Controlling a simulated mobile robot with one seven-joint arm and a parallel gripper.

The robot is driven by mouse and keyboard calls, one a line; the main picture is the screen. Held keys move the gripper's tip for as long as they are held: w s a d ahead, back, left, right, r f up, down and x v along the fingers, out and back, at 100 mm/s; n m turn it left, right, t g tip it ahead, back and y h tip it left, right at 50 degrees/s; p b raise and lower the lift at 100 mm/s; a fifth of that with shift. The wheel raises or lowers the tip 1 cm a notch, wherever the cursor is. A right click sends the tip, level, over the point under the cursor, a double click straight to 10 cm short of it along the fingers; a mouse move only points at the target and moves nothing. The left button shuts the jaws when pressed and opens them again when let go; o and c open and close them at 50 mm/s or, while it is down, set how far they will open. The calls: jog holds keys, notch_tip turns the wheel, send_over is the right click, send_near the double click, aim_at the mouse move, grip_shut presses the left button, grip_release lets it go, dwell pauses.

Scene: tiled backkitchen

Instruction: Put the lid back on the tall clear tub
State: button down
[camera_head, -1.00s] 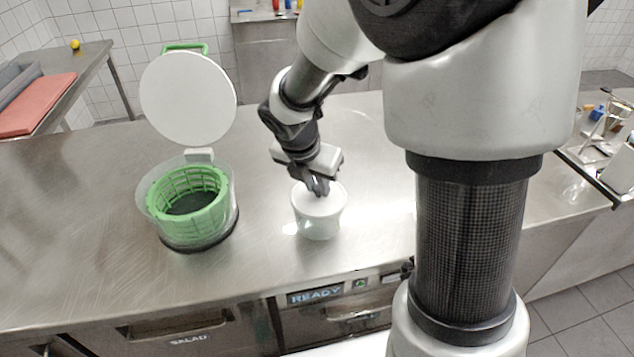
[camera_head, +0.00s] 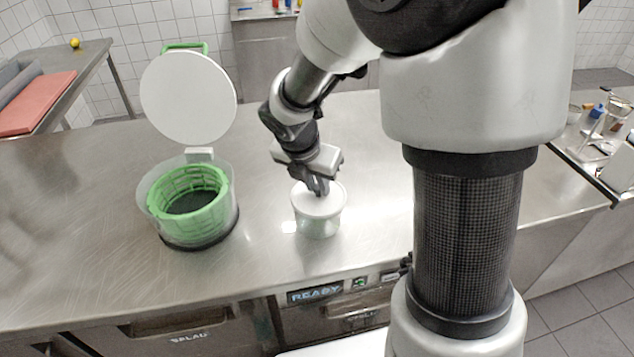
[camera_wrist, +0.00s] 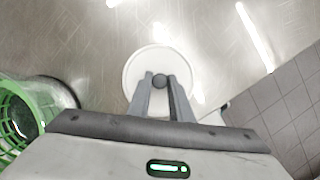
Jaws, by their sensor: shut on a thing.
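A small clear tub (camera_head: 318,226) stands upright on the steel counter in the head view. A round white lid (camera_head: 327,207) lies over its mouth; whether it is fully seated I cannot tell. My gripper (camera_head: 320,189) is above the tub, pointing down, its fingers shut on the lid's knob. In the wrist view the white lid (camera_wrist: 133,72) shows as a disc below, and my gripper (camera_wrist: 160,80) has its fingertips on either side of the round grey knob (camera_wrist: 160,81). The lid hides the tub in the wrist view.
A salad spinner (camera_head: 188,205) with a green basket and its white lid (camera_head: 188,98) raised stands left of the tub, with a gap between. The steel counter (camera_head: 80,230) is bare further left. Several items stand at the far right.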

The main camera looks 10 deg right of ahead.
jog(key=c, duration=1)
grip_release()
jog(key=shift+c, duration=0.2)
jog(key=shift+r, duration=0.15)
jog(key=shift+r+p, duration=3.4)
jog(key=shift+p, duration=0.35)
jog(key=shift+c, duration=0.2)
grip_shut()
